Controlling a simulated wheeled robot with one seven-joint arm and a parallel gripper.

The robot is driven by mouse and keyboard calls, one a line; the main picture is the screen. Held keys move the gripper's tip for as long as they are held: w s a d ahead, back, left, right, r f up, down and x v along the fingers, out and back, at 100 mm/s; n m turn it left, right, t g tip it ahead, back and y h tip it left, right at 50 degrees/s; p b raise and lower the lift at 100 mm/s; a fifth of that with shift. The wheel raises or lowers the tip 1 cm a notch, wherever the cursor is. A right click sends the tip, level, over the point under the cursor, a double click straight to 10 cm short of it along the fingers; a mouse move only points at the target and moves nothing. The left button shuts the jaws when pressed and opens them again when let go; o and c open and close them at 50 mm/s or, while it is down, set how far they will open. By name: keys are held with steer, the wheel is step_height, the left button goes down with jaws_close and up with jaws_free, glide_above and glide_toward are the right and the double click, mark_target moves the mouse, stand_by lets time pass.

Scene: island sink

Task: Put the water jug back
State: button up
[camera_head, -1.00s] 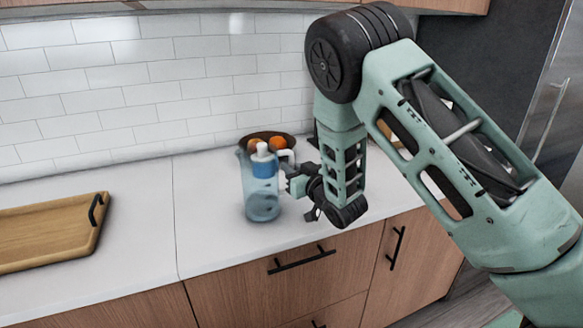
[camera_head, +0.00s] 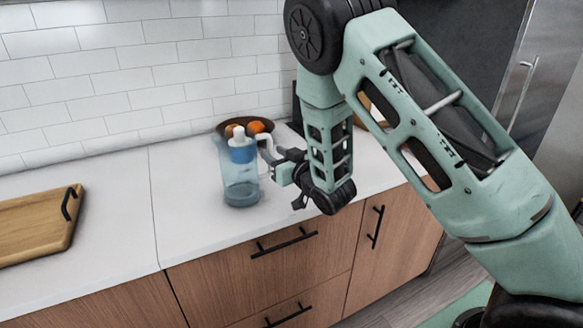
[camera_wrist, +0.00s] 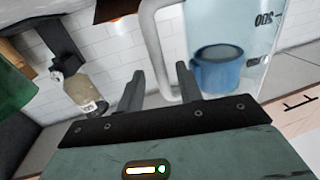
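The water jug (camera_head: 241,190) is clear, with a blue part inside and a white top, and stands upright on the white counter. Its white handle (camera_head: 268,151) points right, towards my gripper (camera_head: 284,171). In the wrist view my gripper (camera_wrist: 160,86) is open, its two dark fingers spread apart. The jug's handle (camera_wrist: 152,40) comes down between or just beyond the fingers; I cannot tell whether they touch it. The jug's body (camera_wrist: 232,38) is to the right, with the blue part showing through its wall.
A dark bowl with oranges (camera_head: 256,124) stands close behind the jug. A wooden tray (camera_head: 35,225) with black handles lies on the left of the counter (camera_head: 115,225). The counter between tray and jug is clear. A bottle (camera_wrist: 84,90) shows in the wrist view.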

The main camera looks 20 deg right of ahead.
steer(key=b+v, duration=0.3)
steer(key=v, duration=0.6)
steer(key=s+a+f+n+g, duration=0.1)
steer(key=s+a+f+g, duration=0.2)
steer(key=s+a+g, duration=0.9)
steer(key=s+a+r+n+g+h, duration=0.1)
steer(key=s+n+g, duration=0.1)
steer(key=s, duration=0.7)
steer(key=s+r+n+g+h, duration=0.2)
steer(key=s+g, duration=0.1)
steer(key=s, duration=0.7)
steer(key=shift+a+g, duration=0.3)
steer(key=shift+a, duration=0.1)
steer(key=shift+r, duration=0.1)
